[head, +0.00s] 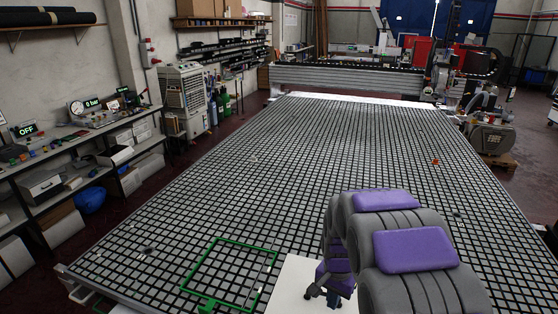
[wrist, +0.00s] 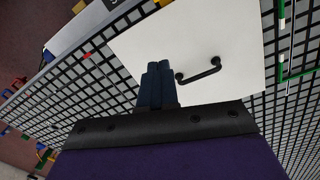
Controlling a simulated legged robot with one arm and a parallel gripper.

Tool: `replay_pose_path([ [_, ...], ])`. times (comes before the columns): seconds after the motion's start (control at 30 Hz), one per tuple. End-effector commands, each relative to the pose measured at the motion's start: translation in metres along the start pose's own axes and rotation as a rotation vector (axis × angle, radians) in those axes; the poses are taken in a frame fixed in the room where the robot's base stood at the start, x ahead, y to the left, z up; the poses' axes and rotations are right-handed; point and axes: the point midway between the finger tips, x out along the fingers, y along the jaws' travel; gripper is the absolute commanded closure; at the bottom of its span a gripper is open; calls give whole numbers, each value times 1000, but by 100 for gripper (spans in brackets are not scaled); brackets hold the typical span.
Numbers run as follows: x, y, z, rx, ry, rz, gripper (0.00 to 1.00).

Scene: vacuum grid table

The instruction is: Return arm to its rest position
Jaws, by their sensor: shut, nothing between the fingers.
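My gripper (wrist: 156,70) shows in the wrist view with its dark blue fingers pressed together and nothing between them. It is over a flat white panel (wrist: 140,48) that has a black bar handle (wrist: 200,71). The handle is just right of the fingertips and looks apart from them. In the head view my purple and grey arm reaches over the near part of the table, and the white panel (head: 289,284) shows partly beside it. The arm hides much of the panel and most of my gripper.
The black-and-grey grid table (head: 290,180) is largely bare. A green outline (head: 190,281) lies left of the white panel. A small red piece (head: 435,162) is at the right. A gantry beam (head: 345,79) spans the far end. Shelves (head: 70,150) line the left wall, with a display reading OFF.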

Motion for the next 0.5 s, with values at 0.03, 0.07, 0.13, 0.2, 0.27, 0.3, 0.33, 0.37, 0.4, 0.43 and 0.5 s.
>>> replay_pose_path([
  [0.03, -13, 9, 12, -26, 0, 1, 100],
  [0.07, -18, 15, 19, -44, -5, 4, 100],
  [0.13, -32, 27, 35, -84, -11, 8, 100],
  [0.2, -43, 39, 51, -125, -16, 10, 100],
  [0.27, -52, 50, 67, -160, -24, 14, 100],
  [0.3, -58, 58, 77, -183, -31, 16, 100],
  [0.33, -62, 63, 84, -202, -32, 16, 100],
  [0.37, -66, 68, 92, -219, -35, 17, 100],
  [0.4, -70, 76, 102, -243, -41, 19, 100],
  [0.43, -74, 82, 110, -262, -44, 19, 100],
  [0.5, -80, 94, 128, -305, -51, 21, 100],
])
